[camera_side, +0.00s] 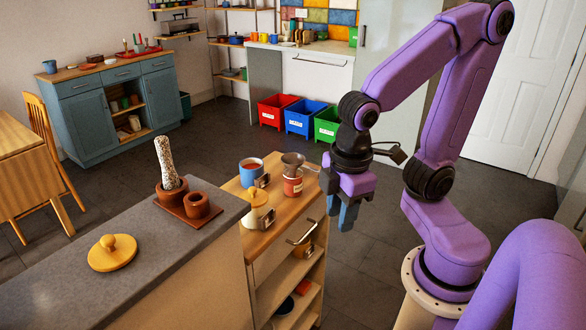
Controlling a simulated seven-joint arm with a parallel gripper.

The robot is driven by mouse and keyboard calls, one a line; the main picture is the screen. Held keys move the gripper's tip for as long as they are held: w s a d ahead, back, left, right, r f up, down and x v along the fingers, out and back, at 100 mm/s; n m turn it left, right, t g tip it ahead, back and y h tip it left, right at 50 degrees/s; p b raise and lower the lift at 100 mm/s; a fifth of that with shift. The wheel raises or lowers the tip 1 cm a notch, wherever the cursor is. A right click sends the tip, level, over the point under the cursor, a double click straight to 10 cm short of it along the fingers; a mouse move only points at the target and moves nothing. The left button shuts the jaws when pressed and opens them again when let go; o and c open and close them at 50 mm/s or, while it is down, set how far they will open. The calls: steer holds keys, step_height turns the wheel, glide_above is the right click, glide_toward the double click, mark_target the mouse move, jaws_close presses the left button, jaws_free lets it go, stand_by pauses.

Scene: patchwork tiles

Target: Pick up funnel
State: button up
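A grey-brown funnel-like piece (293,160), wide at the top, sits on or in a red jar with a pale label (292,185) on the wooden cart top (284,215). I cannot tell whether it is joined to the jar. My gripper (344,216) points down just right of the cart, beside and lower in the picture than the funnel. It is apart from the funnel and seems to hold nothing. Its blue-grey fingers overlap from this angle, so their opening is unclear.
A grey counter (150,248) at left holds terracotta pots (196,205) and a yellow lid (112,252). Coloured bins (305,117) stand behind on open floor.

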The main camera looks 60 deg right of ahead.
steer(key=w+d+r+m+t+h, duration=0.2)
steer(key=w+r+m+h, duration=0.15)
steer(key=w, duration=0.85)
steer(key=m+h, duration=0.2)
steer(key=m, duration=0.1)
glide_toward(292, 167)
steer(key=x, duration=0.6)
steer(key=shift+w, duration=0.2)
steer(key=shift+w+d+f, duration=0.1)
steer(key=shift+d+f, duration=0.2)
steer(key=shift+f, duration=0.15)
jaws_close()
